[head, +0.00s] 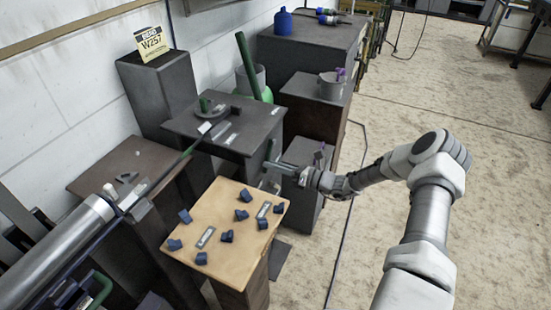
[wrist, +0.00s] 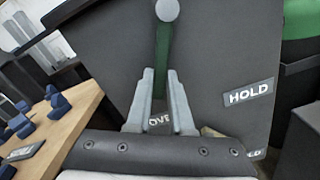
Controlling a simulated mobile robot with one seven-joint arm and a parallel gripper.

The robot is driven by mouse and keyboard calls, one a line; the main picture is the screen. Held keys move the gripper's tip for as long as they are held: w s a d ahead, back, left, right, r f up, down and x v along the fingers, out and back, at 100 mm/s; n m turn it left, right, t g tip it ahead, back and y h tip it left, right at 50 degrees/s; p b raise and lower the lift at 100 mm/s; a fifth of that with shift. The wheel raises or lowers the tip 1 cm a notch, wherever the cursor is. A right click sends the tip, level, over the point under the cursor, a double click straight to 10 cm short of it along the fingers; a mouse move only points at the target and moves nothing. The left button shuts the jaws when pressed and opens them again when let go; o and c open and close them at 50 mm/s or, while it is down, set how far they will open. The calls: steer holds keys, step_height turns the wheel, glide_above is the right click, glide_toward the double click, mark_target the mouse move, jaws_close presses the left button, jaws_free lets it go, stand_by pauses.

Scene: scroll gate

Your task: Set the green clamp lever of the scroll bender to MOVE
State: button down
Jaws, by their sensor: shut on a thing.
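The scroll bender (head: 225,122) is a dark stand with a round former on top. Its green clamp lever (head: 270,149) is at the stand's right side. A HOLD label (wrist: 248,93) is right of the fingers. A second label (wrist: 159,121), reading "OVE", is partly hidden behind them.
A wooden-topped table (head: 228,212) with several blue blocks stands in front of the bender. A dark pedestal (head: 306,152) is close behind my gripper. A long bar (head: 165,175) runs from the bender toward the lower left. The floor at right is open.

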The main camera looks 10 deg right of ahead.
steer(key=shift+s+a+r+m+p, duration=0.25)
steer(key=shift+s+m+p, duration=0.2)
steer(key=shift+m, duration=0.35)
steer(key=c, duration=0.8)
jaws_free()
steer(key=p+v, duration=0.1)
steer(key=v, duration=1.6)
steer(key=shift+d, duration=0.2)
steer(key=shift+s+r, duration=0.1)
